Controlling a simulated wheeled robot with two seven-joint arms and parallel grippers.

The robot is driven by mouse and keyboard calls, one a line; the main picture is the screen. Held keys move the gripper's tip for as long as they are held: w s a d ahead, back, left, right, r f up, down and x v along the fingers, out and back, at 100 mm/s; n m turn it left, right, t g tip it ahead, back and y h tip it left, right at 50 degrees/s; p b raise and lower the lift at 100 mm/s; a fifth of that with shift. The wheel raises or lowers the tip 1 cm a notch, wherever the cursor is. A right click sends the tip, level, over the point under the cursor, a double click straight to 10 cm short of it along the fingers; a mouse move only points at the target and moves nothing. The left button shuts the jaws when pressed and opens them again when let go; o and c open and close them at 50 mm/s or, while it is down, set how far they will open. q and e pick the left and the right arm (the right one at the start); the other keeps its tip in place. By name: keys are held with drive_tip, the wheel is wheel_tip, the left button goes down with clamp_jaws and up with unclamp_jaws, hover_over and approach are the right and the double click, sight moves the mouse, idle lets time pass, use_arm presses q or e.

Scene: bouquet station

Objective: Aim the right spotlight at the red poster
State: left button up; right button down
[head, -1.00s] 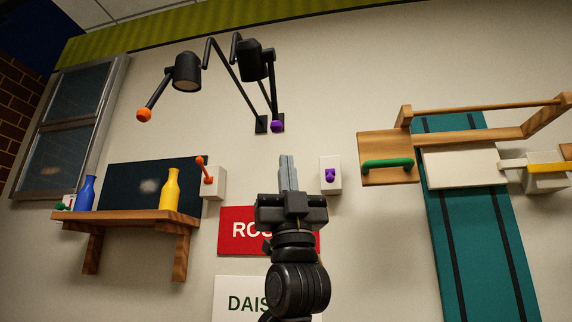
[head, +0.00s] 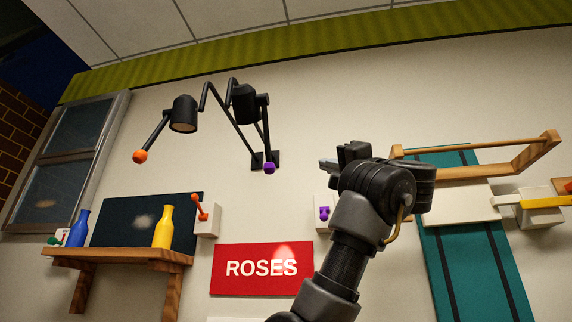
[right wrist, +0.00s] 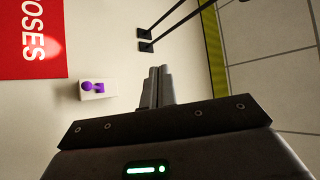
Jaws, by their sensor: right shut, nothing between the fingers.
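The right spotlight (head: 245,104) is a black lamp on a bent wall arm, with a purple ball (head: 270,168) on its handle. The red poster (head: 228,283) reads ROSES and hangs below it. A pale pool of light lies on the poster's upper right part. It also shows in the right wrist view on the poster (right wrist: 25,65). My right gripper (head: 326,165) is to the right of the purple ball, apart from it, and largely hidden behind my wrist. In the right wrist view its fingers (right wrist: 158,86) are together and empty. My left gripper is out of view.
The left spotlight (head: 183,115) has an orange ball (head: 140,157). A purple switch (head: 324,213) is by my right wrist. A wooden shelf (head: 125,254) holds blue and yellow bottles at left. A teal panel (head: 465,270) with wooden fittings is at right.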

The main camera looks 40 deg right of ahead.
drive_tip(key=w+a+r+n+y+p, duration=0.25)
drive_tip(key=w+r+p, duration=0.25)
drive_tip(key=w+p, duration=0.45)
drive_tip(key=shift+m, duration=0.45)
drive_tip(key=a+f, duration=0.2)
drive_tip(key=f, duration=0.1)
drive_tip(key=shift+a+f, duration=0.1)
drive_tip(key=shift+a, duration=0.15)
